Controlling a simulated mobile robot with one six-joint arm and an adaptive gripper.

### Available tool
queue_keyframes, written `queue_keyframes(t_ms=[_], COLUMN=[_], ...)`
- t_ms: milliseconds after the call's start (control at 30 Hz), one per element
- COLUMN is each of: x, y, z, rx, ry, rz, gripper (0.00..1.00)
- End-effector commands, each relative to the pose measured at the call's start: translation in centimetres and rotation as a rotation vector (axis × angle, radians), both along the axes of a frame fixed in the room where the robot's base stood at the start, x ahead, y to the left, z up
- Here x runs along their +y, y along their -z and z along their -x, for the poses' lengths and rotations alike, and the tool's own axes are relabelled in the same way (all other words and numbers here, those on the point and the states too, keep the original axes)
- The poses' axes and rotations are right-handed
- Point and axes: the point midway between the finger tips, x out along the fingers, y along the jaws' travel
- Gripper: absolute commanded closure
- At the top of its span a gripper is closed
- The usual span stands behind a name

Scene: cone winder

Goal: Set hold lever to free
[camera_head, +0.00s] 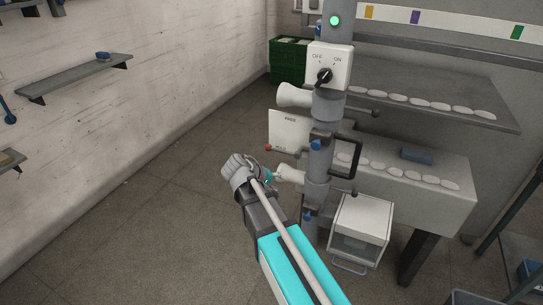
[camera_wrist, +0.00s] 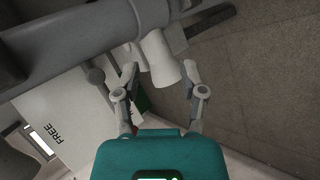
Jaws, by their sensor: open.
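The hold lever shows in the head view as a thin arm with a red knob (camera_head: 268,148) at the lower left edge of a white plate (camera_head: 290,128) marked FREE near its top. In the wrist view the plate (camera_wrist: 62,125) is at left, and a bit of red shows low beside the left finger. The rest of the lever is partly hidden by that finger. My gripper (camera_wrist: 162,68) is open. Its fingers stand either side of a white cone (camera_wrist: 158,55) in that picture; I cannot tell whether they touch it. In the head view my gripper (camera_head: 272,178) is below the red knob.
A grey post (camera_head: 321,145) carries an OFF/ON switch box (camera_head: 328,66), white cones and a dark handle frame (camera_head: 371,157). A white box (camera_head: 361,225) stands low at right. Shelves with white pieces are behind. Floor at left is clear.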

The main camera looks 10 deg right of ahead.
Motion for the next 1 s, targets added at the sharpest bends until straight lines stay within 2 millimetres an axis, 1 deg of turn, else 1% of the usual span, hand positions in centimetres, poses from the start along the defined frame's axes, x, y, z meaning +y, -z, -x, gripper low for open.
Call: queue_keyframes(t_ms=[33, 200, 300, 467, 633, 1000], x=[1.2, 4.6, 6.5, 8.7, 9.4, 9.3], y=[0.0, -2.1, -3.3, -4.7, -5.4, -5.4], z=[-1.7, -5.0, -6.4, -7.5, -7.9, -7.9], rx=[-0.018, -0.085, -0.119, -0.156, -0.170, -0.170], ry=[-0.032, -0.122, -0.164, -0.206, -0.218, -0.217], rz=[0.064, 0.276, 0.378, 0.480, 0.520, 0.520], gripper=[0.46, 0.46, 0.46, 0.46, 0.46, 0.46])
